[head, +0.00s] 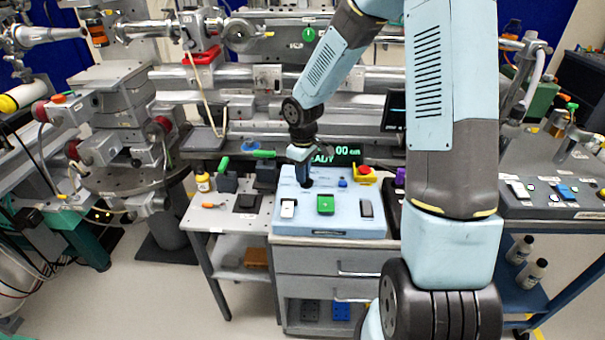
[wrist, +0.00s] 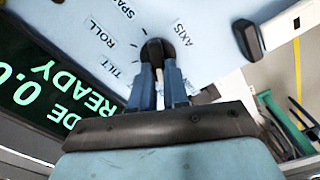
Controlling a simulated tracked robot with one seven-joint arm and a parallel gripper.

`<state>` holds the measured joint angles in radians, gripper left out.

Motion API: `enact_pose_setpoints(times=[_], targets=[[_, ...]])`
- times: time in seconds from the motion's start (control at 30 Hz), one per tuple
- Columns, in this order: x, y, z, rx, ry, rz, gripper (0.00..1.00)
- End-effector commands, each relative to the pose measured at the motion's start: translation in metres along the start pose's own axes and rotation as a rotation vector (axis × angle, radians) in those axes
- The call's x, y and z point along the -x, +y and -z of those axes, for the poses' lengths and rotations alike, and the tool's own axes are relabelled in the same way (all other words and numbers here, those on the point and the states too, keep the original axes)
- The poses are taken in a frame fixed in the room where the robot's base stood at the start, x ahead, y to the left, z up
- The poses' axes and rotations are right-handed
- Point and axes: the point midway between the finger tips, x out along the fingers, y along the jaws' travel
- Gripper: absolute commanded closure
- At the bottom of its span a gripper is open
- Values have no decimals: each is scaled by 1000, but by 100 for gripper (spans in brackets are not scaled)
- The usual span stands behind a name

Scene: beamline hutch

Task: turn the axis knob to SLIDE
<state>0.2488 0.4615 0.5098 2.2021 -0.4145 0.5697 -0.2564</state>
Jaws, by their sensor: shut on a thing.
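The black axis knob (wrist: 157,47) stands on the pale blue control panel (head: 340,222), with the word AXIS printed beside it. TILT, ROLL and a partly cut-off label beginning SPA lie along its other side in the wrist view. A SLIDE label is not visible there, and I cannot tell where the knob points. My gripper (wrist: 160,75) is shut on the knob, with one blue finger on each side. The display (wrist: 45,90) shows green text ending in DE, 0.0 and READY.
The panel also carries a white switch (head: 288,208), a green switch (head: 325,204), a grey switch (head: 366,208), a blue button (head: 342,183) and a red stop button (head: 364,170). Beamline rails run behind.

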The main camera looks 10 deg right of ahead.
Motion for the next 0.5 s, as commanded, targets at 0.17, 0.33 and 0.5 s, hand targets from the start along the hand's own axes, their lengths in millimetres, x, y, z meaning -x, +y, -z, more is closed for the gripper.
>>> enact_pose_setpoints(times=[0.17, 0.33, 0.5], targets=[[1, 2, 1, -34, 3, -3, 100], [1, 2, 1, -44, 3, -3, 100], [1, 2, 1, -43, 3, -3, 100]])
